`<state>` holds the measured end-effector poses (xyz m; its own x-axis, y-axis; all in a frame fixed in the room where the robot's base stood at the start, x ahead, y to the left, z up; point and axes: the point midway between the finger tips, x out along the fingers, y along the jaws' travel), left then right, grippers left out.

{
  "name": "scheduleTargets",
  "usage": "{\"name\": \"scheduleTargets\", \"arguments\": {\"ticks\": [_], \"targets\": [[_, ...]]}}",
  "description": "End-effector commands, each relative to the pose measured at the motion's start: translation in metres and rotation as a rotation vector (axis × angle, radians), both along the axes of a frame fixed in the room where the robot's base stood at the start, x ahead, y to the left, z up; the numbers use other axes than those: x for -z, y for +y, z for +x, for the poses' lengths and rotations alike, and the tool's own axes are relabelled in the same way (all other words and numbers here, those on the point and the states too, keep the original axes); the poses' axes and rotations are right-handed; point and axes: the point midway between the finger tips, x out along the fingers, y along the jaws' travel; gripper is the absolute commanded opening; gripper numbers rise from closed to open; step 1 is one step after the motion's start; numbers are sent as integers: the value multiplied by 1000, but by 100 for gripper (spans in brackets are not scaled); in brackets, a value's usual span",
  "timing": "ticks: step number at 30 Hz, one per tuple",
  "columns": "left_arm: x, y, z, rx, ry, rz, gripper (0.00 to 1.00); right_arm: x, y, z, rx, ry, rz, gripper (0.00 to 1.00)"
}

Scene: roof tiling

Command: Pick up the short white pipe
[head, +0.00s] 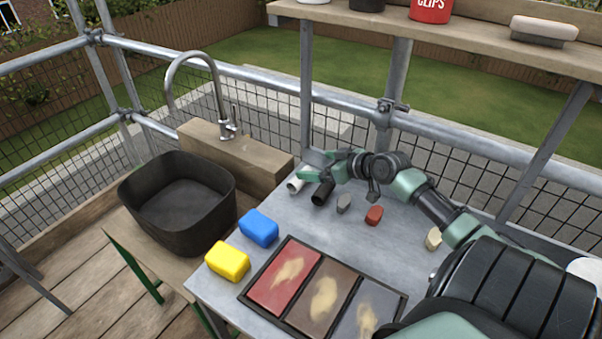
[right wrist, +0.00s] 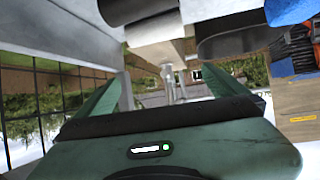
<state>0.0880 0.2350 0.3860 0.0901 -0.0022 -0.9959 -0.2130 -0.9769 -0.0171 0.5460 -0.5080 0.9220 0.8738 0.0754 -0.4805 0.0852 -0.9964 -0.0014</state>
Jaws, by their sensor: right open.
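The short white pipe (head: 296,184) lies on the grey table near its back left edge, left of a short black pipe (head: 322,193). My right gripper (head: 309,165) is open, with its green fingers just above and behind the white pipe; part of the pipe is hidden by a finger. In the right wrist view, the two green fingers (right wrist: 158,92) stand apart with nothing held between them. A pale cylinder, likely the white pipe (right wrist: 153,28), shows above them in that picture, beside a dark one. My left gripper is not in view.
Blue (head: 259,228) and yellow (head: 228,261) sponges and a sample tray (head: 260,310) are nearer. A black tub (head: 128,200) and tap (head: 226,110) stand left.

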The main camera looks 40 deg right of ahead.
Motion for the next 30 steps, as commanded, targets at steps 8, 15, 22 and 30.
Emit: {"name": "scheduleTargets", "arguments": {"ticks": [8, 15, 22, 30], "targets": [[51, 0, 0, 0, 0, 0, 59, 51, 0, 1, 0, -1, 0, 100], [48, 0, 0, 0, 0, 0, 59, 59, 2, 20, 0, -2, 1, 100], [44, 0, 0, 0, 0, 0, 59, 65, 5, 38, 1, -2, 2, 100], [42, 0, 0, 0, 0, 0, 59, 82, 8, 67, 1, -2, 3, 100]]}}
